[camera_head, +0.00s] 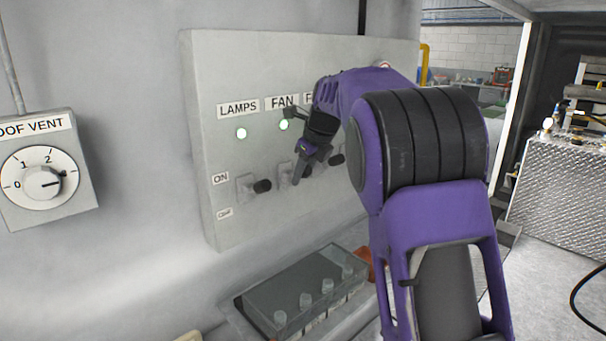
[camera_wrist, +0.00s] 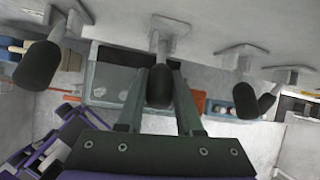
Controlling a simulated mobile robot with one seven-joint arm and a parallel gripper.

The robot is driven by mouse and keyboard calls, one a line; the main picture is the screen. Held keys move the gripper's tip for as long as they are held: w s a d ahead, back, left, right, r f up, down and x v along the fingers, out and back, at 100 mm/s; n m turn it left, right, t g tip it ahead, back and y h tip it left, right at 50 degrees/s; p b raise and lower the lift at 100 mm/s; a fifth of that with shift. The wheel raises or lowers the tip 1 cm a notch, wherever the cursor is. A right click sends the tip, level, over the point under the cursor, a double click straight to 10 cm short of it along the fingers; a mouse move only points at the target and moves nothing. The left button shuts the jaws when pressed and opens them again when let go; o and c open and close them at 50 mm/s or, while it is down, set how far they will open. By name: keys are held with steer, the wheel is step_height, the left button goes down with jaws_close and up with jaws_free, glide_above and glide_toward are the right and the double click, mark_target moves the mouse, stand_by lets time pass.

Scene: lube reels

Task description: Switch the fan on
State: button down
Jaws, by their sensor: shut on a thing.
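The grey switch panel (camera_head: 215,75) is on the wall, with LAMPS, FAN and a partly hidden third label. The FAN label (camera_head: 282,102) has a pale green light (camera_head: 284,125) lit under it. My gripper (camera_head: 297,178) is at the switch below that label, mostly hiding it in the head view. In the wrist view, the black-knobbed fan lever (camera_wrist: 159,86) stands between my two fingers (camera_wrist: 158,118), which are closed around it. ON and OFF marks are at the panel's left, ON above OFF. I cannot tell the fan lever's exact tilt.
The lamps lever (camera_head: 262,186) is close left of my gripper, under a lit green light (camera_head: 241,133). Another lever (camera_head: 337,159) is close right. A clear-lidded box (camera_head: 295,285) lies below the panel. A roof vent dial (camera_head: 42,183) is at far left.

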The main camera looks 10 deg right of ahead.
steer(key=shift+r, duration=0.15)
steer(key=c, duration=0.6)
jaws_free()
steer(key=v, duration=1.7)
steer(key=shift+a+r, duration=0.1)
steer(key=shift+r, duration=0.05)
